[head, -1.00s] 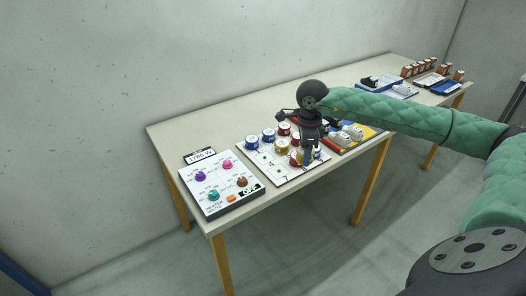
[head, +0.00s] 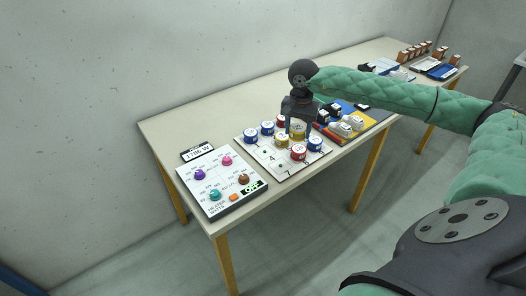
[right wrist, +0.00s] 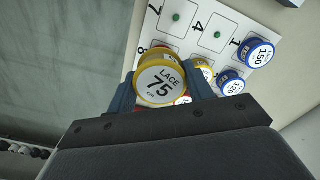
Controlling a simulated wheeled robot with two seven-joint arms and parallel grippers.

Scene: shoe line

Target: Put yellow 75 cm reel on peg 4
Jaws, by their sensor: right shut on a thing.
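The yellow reel marked LACE 75 (right wrist: 161,84) is between the fingers of my right gripper (right wrist: 163,98) in the right wrist view, its label facing the camera. In the head view my right gripper (head: 299,126) is over the reel board with the yellow reel (head: 297,131) at its fingertips. Peg 4 (right wrist: 217,35) shows bare on the white numbered board (right wrist: 196,42), and peg 7 (right wrist: 176,17) beside it is also bare. The gripper hides part of the board. My left gripper is not in view.
Blue reels marked 150 (right wrist: 258,53) and 120 (right wrist: 230,82) stand near peg 4. More red, blue and yellow reels are close around the gripper. A heater panel with knobs (head: 218,180) lies left of the board; a tray with white items (head: 352,122) lies right.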

